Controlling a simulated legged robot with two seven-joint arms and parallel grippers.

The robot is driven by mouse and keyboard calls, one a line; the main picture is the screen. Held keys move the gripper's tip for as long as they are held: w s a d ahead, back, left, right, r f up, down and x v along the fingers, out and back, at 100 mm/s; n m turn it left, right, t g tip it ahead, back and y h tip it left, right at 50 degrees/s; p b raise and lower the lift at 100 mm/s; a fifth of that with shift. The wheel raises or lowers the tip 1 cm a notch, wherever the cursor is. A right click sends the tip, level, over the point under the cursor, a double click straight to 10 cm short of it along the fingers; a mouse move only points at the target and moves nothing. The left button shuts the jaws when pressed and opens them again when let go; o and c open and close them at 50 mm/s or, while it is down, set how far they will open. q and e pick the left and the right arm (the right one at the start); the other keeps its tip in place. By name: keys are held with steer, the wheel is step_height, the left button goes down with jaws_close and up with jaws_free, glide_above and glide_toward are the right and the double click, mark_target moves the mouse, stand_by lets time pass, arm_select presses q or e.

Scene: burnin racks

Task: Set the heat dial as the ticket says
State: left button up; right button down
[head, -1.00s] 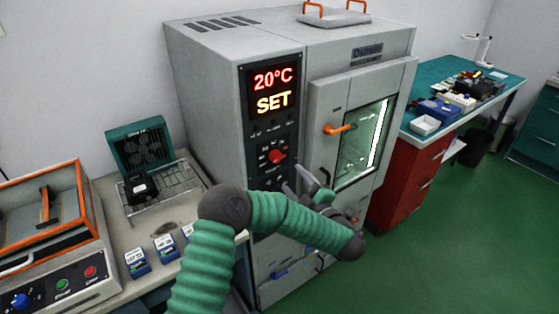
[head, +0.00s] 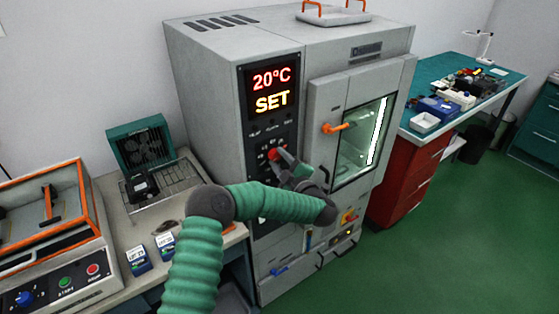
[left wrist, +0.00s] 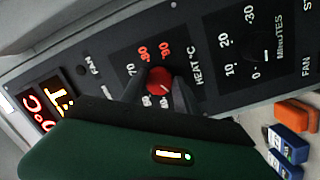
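The red heat dial (head: 275,154) is on the black control panel of the grey oven (head: 205,75). The left wrist view shows the dial (left wrist: 160,80) close up beside the "HEAT °C" label, with numbers such as 70 and 90 around it; its exact setting is unclear. My left gripper (head: 286,160) is at the dial. In the left wrist view its fingers (left wrist: 158,92) stand apart, one on each side of the dial; contact is unclear. The display (head: 271,88) reads 20°C and SET. I see no readable ticket. My right gripper is out of view.
The oven door with its orange handle (head: 338,127) is right of the panel. A bench (head: 118,226) on the left holds small blue-and-white boxes (head: 138,260), a green fan unit (head: 140,145) and an orange-edged machine (head: 45,215). Green floor at right is clear.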

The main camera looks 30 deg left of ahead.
arm_select(q)
jaws_close()
